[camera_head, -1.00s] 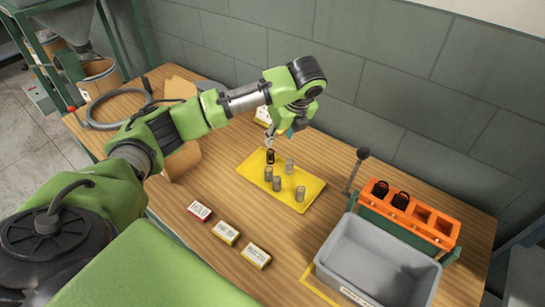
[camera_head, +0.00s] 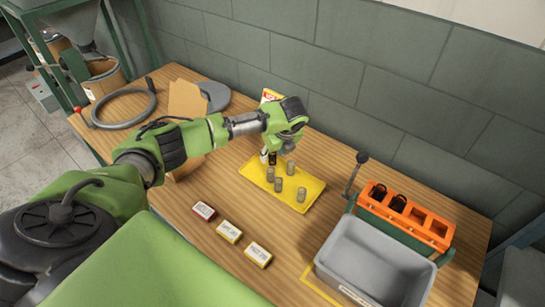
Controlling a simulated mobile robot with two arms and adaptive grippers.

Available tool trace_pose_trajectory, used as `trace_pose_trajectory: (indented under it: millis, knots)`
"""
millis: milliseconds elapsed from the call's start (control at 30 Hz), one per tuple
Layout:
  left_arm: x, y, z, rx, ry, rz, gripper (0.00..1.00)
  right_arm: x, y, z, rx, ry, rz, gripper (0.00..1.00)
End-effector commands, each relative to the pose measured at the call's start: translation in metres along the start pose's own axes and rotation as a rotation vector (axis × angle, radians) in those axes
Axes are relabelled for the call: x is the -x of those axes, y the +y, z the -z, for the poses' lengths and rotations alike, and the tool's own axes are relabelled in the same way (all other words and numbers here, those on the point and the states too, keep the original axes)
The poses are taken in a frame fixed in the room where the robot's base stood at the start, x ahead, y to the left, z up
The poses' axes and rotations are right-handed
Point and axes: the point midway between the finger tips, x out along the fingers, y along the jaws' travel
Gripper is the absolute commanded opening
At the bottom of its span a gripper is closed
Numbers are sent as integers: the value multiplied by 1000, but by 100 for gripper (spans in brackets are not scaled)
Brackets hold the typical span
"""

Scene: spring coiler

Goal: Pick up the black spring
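The black spring (camera_head: 272,159) stands at the back left part of the yellow tray (camera_head: 313,186), partly hidden by my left gripper. My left gripper (camera_head: 268,157) points down at the spring, with its fingertips right at or around it. I cannot tell whether the fingers are open or closed on it. Several grey springs (camera_head: 301,194) stand on the tray to the right and in front of the black one. My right gripper is not in view.
A grey bin (camera_head: 365,258) and an orange rack (camera_head: 428,228) with black pieces in its two left slots stand at the right. A lever (camera_head: 354,175) rises beside the rack. Three small labelled boxes (camera_head: 229,232) lie in front of the tray.

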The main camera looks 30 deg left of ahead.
Motion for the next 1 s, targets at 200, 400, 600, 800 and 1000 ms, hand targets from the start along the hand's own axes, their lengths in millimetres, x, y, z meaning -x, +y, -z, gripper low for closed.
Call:
trace_pose_trajectory:
  millis: [200,400,600,800,1000]
  knots:
    - [0,0,0,0,0,-1,12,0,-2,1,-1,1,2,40]
    - [0,0,0,0,0,-1,0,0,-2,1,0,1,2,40]
    - [1,0,0,1,0,-1,0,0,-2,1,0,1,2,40]
    - [12,-1,-5,1,0,1,0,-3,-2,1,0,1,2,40]
    - [40,2,-8,-1,0,3,0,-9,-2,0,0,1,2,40]
